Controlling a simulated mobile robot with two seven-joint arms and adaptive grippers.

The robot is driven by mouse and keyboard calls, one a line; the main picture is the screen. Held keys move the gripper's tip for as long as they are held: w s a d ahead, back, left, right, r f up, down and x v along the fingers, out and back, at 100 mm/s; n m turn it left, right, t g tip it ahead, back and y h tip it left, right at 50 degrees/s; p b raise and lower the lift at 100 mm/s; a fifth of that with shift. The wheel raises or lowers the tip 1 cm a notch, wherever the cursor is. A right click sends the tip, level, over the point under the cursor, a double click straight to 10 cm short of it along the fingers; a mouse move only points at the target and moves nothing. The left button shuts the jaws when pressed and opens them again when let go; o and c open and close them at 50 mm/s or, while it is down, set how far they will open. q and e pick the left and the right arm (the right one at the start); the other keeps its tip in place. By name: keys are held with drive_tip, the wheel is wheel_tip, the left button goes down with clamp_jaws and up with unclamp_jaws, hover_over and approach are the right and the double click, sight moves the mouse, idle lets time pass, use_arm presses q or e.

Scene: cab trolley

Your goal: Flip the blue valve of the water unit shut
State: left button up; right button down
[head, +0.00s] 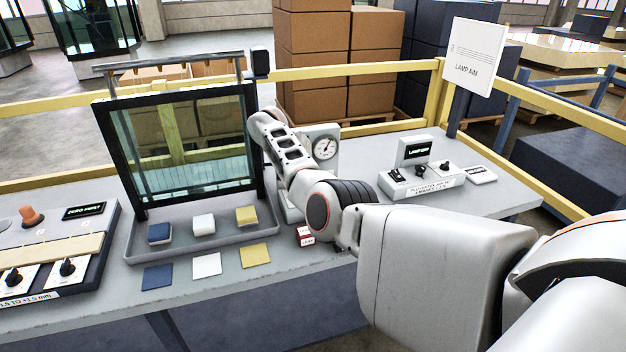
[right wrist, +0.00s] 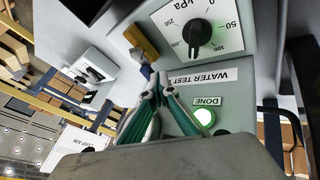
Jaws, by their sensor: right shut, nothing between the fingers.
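The water unit (right wrist: 236,75) is a light grey box with a kPa dial, a "WATER TEST" label and a lit green "DONE" lamp. It appears upside down in the right wrist view. In the head view its dial face (head: 325,148) shows behind my right arm. A small blue part (right wrist: 147,72), apparently the blue valve, sits beside a yellow lever (right wrist: 141,41) at the unit's edge. My right gripper (right wrist: 158,84) is shut and empty, its tips close to the blue part. Contact cannot be told. In the head view my arm hides much of the unit. My left gripper is not in view.
A glass panel in a black frame (head: 257,150) stands left of my right arm over a grey tray (head: 185,252) with coloured blocks. A lamp unit (head: 420,182) stands to the right. A yellow rail (head: 390,70) runs behind the table.

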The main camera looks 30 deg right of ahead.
sight(331, 141)
drive_tip(key=shift+d, duration=0.2)
drive_tip(key=shift+w+d+r+p, duration=0.15)
drive_tip(key=shift+d+p, duration=0.25)
drive_tip(key=shift+d, duration=0.5)
drive_tip(key=shift+s+d+p, duration=0.35)
drive_tip(key=shift+d+p, duration=0.5)
drive_tip(key=shift+p, duration=0.2)
drive_tip(key=shift+s+d, duration=0.3)
drive_tip(key=shift+d, duration=0.15)
use_arm(q)
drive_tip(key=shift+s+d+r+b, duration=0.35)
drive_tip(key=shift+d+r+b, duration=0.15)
drive_tip(key=shift+b, duration=0.2)
use_arm(e)
drive_tip(key=shift+s+m, duration=0.1)
drive_tip(key=shift+m, duration=0.3)
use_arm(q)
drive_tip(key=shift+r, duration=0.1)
use_arm(e)
wheel_tip(331, 141, up, 10)
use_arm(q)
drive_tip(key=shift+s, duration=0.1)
